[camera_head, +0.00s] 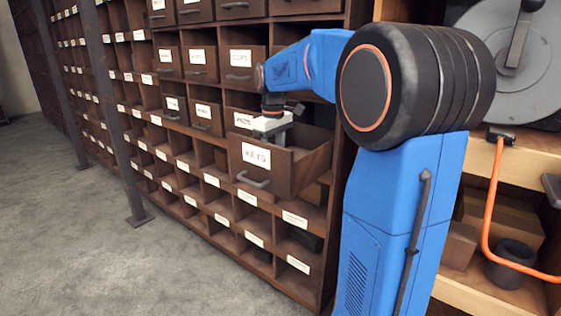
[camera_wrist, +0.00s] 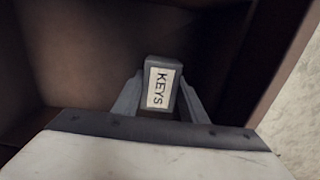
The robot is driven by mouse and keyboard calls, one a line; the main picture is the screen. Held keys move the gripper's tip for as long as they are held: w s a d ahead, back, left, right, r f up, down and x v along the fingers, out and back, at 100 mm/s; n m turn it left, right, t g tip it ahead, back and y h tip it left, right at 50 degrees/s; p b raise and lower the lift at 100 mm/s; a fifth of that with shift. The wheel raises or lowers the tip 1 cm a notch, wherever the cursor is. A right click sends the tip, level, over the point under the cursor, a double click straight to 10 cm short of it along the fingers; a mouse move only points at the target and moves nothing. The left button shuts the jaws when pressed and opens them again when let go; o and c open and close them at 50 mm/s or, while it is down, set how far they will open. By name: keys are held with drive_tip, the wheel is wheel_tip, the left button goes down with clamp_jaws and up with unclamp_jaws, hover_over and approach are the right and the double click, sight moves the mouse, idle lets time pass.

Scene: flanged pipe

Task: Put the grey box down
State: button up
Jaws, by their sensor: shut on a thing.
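The grey box (camera_wrist: 161,68) has a white label reading KEYS and sits between the two fingers of my gripper (camera_wrist: 160,92) in the wrist view. My gripper is shut on it. In the head view my gripper (camera_head: 279,138) points down into an open drawer (camera_head: 285,178), whose front is also labelled KEYS. The box itself is hidden there behind the drawer front. The wrist view shows the dark brown drawer interior (camera_wrist: 75,65) around the box. I cannot tell whether the box touches the drawer floor.
The drawer sticks out from a tall brown cabinet (camera_head: 208,160) of labelled drawers and open compartments. A dark post (camera_head: 112,110) stands at the left. Grey floor (camera_head: 65,215) lies open in front. At the right a wooden shelf (camera_head: 530,152) holds an orange-handled item (camera_head: 492,200).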

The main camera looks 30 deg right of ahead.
drive_tip(key=d, duration=0.1)
drive_tip(key=w+d, duration=0.1)
drive_tip(key=d, duration=0.1)
drive_tip(key=shift+w+d+f, duration=0.1)
drive_tip(key=shift+w+d, duration=0.05)
drive_tip(key=shift+d, duration=0.1)
drive_tip(key=shift+a+f, duration=0.15)
drive_tip(key=shift+f, duration=0.35)
drive_tip(key=o, duration=1.2)
drive_tip(key=shift+f, duration=0.1)
wheel_tip(320, 180, up, 8)
drive_tip(key=shift+f, duration=0.15)
